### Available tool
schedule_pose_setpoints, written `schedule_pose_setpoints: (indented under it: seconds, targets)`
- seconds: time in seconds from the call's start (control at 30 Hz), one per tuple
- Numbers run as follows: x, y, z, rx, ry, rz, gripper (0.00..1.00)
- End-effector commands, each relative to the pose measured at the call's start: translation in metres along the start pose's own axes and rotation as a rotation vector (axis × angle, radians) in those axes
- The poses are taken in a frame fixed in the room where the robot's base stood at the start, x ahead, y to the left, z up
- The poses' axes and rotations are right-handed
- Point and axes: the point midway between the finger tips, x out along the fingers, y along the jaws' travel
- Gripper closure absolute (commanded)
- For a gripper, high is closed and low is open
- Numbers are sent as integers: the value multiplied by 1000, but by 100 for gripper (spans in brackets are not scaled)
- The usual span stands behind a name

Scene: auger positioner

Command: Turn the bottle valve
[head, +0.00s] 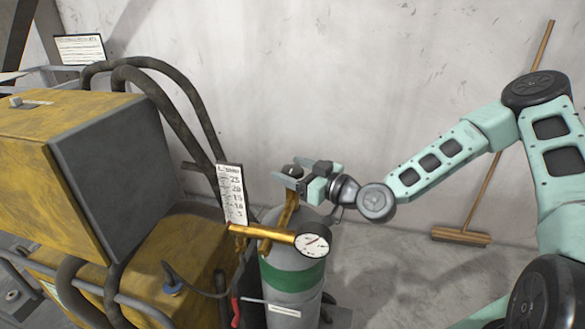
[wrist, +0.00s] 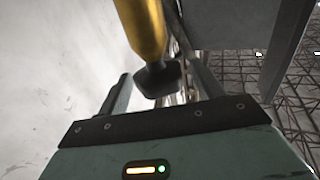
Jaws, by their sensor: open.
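The grey gas bottle (head: 292,292) with a green band stands upright beside the yellow machine. A brass valve stem (head: 287,212) rises from its top, with a dark valve knob (head: 291,170) at the upper end. My gripper (head: 290,178) is at the knob, reaching in from the right. In the wrist view the brass stem (wrist: 142,27) comes down from the top, and the dark knob (wrist: 157,80) sits between the two fingers of my open gripper (wrist: 160,78). Gaps show on both sides of the knob.
The yellow machine (head: 75,165) with dark hoses (head: 185,98) fills the left. A broom (head: 480,200) leans on the wall.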

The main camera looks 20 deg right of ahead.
Motion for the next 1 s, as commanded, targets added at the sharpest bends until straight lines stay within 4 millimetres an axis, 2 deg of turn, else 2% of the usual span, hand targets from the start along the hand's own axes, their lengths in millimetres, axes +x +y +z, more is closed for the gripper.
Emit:
schedule_pose_setpoints:
  seconds: [0.3, 0.33, 0.47, 0.5, 0.77, 1.0]
  targets:
    - [3, 0, 0, 0, 0, -1, 33]
    - [3, 0, 0, 0, 0, -1, 39]
    - [3, 0, 0, 0, 0, 0, 75]
    - [3, 0, 0, 0, 0, 0, 76]
    - [3, 1, 2, -1, -1, -18, 76]
    - [3, 2, 3, -4, -1, -113, 76]
